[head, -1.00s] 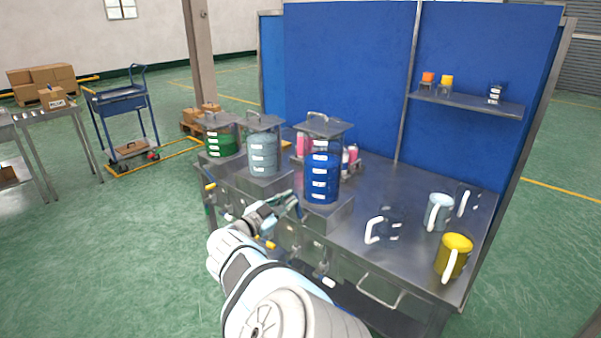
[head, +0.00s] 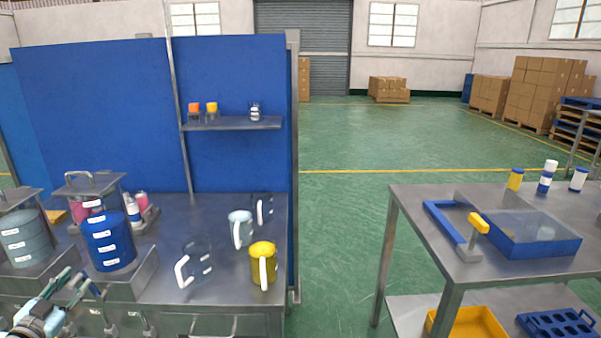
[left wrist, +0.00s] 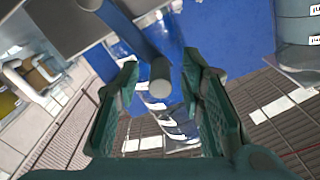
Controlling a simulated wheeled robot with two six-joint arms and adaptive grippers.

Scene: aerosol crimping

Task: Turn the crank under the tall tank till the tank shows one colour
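The blue tank (head: 108,243) with white labels stands under a metal lid frame at the left of the bench in the head view. A grey-blue tank (head: 25,240) stands left of it, partly cut off. I cannot tell which one is the tall tank. Each shows one colour on its visible side. My left gripper (head: 72,287) is in front of the two tanks at the lower left. In the left wrist view its fingers (left wrist: 160,85) are apart, with a dark rod with a round end (left wrist: 160,76) showing between them; contact is unclear. My right gripper is out of view.
Mugs stand on the bench's right part: a yellow mug (head: 263,262), a light-blue mug (head: 240,228) and dark clear ones. A shelf (head: 235,124) hangs on the blue panel. A second table (head: 410,210) with a blue tray (head: 545,248) stands right, across a clear floor gap.

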